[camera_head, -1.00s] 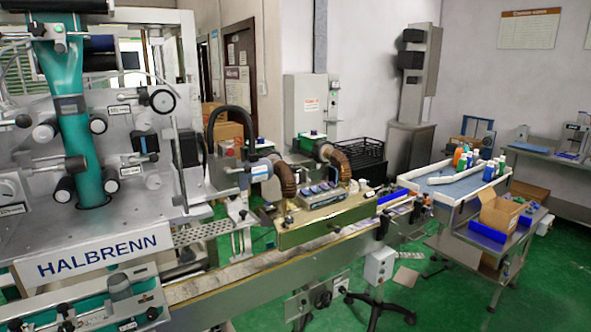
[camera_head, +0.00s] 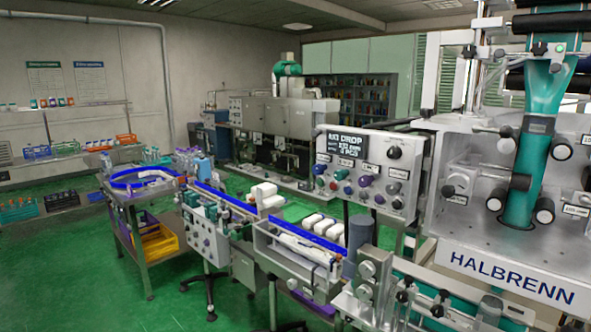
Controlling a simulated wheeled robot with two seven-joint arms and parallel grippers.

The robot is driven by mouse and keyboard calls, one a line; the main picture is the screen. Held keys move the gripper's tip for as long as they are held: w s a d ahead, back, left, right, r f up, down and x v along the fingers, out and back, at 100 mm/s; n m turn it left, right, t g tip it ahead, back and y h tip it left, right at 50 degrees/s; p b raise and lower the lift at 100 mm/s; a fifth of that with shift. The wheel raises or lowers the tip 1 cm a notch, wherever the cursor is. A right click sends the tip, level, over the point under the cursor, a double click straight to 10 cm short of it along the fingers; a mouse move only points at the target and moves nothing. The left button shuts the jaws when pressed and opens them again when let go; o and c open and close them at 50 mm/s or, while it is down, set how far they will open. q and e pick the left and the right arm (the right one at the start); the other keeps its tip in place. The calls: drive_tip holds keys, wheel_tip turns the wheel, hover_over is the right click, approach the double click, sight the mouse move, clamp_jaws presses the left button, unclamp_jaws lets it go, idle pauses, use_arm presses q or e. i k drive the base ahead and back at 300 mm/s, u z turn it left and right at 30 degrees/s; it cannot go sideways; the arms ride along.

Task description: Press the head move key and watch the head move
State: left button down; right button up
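A grey control panel (camera_head: 366,172) stands left of the HALBRENN machine in the head view. It has a small dark display (camera_head: 345,147) reading "AX3 DROP" and several coloured knobs and buttons, with labels too small to read surely. I cannot tell which is the head move key. The sleeve applicator (camera_head: 508,215) has a teal sleeve (camera_head: 530,165) running down through its front plate, with black and white rollers around it. Neither of my grippers is in view.
A conveyor (camera_head: 290,243) with blue rails and white bottles runs to the left of the panel. A second, smaller control box (camera_head: 208,232) sits beside it. A cart (camera_head: 140,215) with a yellow crate stands at left. Green floor (camera_head: 60,285) is open at front left.

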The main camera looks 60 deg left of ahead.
sight(396, 204)
drive_tip(key=u, duration=1.75)
